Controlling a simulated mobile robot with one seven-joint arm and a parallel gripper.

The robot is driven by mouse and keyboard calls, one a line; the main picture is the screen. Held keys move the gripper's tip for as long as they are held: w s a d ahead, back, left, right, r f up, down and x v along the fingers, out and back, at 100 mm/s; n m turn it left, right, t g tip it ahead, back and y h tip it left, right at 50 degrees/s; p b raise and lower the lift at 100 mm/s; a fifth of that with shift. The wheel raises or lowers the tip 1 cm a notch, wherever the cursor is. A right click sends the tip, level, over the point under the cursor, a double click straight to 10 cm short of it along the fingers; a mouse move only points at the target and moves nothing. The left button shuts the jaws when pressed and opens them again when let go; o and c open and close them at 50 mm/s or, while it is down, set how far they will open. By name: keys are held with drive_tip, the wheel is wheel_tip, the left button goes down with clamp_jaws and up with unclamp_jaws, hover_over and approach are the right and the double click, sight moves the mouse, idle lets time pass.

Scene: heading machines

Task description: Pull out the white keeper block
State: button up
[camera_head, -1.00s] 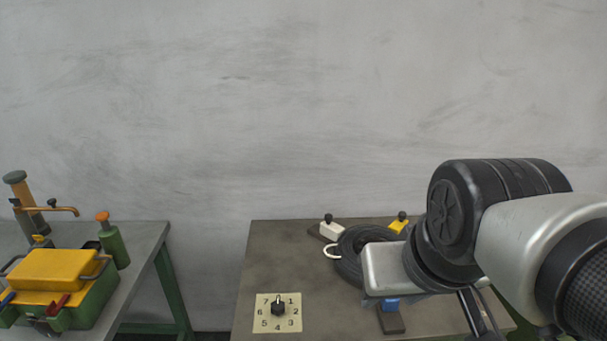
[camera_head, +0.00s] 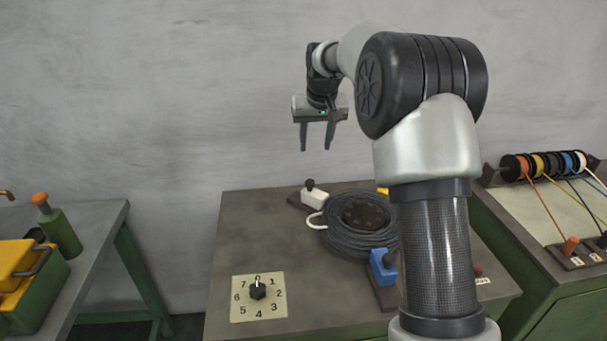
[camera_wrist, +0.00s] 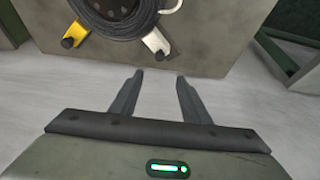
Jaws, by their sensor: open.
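The white keeper block (camera_head: 314,198) with a black knob on top sits at the back left of the cable coil on the grey table. It also shows in the wrist view (camera_wrist: 155,41), touching or close to the coil's edge. My gripper (camera_head: 316,149) is open and empty, raised above and behind the white block in the head view. In the wrist view my gripper (camera_wrist: 158,75) has its two fingers apart with nothing between them; the white block shows just beyond the fingertips. The black cable coil (camera_head: 345,236) lies flat with a white cable end looping out on its left.
A blue block (camera_head: 383,266) stands at the coil's front right, and a yellow block (camera_wrist: 74,36) at its edge. A numbered dial (camera_head: 258,292) is on the table's front left. A bench with cable spools (camera_head: 515,167) stands right, a green-legged table (camera_head: 100,225) left.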

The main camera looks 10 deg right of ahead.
sight(310, 181)
drive_tip(key=x, duration=1.9)
drive_tip(key=shift+w, duration=0.2)
